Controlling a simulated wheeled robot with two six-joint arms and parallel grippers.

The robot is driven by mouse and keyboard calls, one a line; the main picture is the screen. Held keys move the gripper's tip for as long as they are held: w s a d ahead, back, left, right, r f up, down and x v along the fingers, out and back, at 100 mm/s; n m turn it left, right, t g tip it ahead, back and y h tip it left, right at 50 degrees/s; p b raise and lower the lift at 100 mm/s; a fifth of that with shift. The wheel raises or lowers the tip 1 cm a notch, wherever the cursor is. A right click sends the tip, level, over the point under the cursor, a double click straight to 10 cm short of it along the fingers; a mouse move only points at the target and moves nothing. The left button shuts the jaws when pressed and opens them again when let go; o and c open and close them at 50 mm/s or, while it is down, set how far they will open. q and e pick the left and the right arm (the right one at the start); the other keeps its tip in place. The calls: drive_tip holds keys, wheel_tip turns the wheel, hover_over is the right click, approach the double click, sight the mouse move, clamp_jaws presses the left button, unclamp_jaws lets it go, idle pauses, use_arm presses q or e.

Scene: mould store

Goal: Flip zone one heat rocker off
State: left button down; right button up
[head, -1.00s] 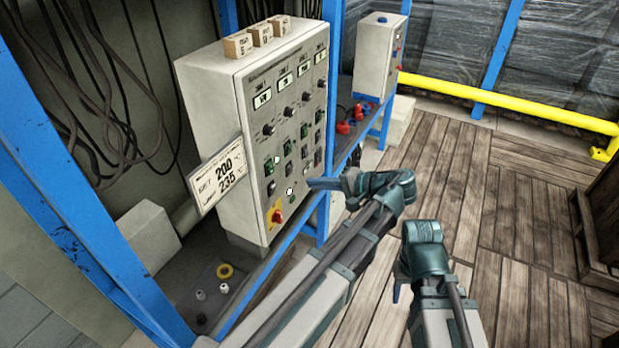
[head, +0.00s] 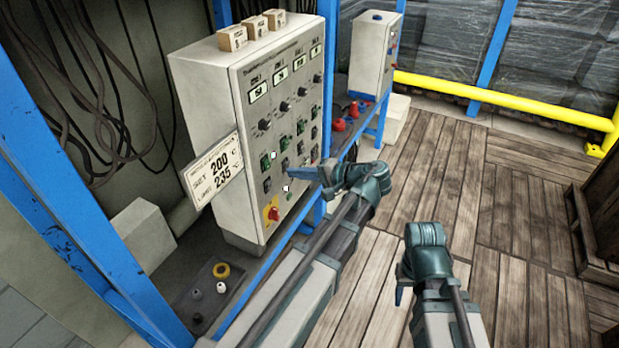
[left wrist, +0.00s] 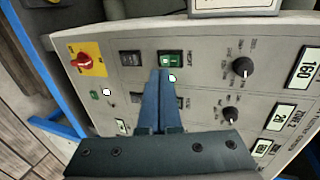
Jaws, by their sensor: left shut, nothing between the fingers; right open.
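The grey control panel (head: 250,130) stands upright on the left with columns of displays, knobs and rockers. In its leftmost column a green rocker (head: 265,162) sits above a dark rocker (head: 267,185). The left wrist view shows this column sideways along the top, with the green rocker (left wrist: 170,60) beside the dark rocker (left wrist: 131,58). Contact is unclear. My right gripper (head: 399,295) is open, low over the floor.
A red rotary switch on yellow (head: 272,212) is low on the panel. A temperature card (head: 214,172) juts from its left side. Blue posts (head: 85,220) frame the bench.

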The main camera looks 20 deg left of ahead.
sight(263, 172)
use_arm(q)
drive_tip(key=b+x, duration=0.1)
drive_tip(key=x, duration=0.6)
drive_tip(key=shift+b, duration=0.3)
drive_tip(key=shift+a+f+y+b, duration=0.25)
drive_tip(key=shift+f+b, duration=0.25)
drive_tip(key=shift+b, duration=0.55)
drive_tip(key=shift+r+p, duration=0.35)
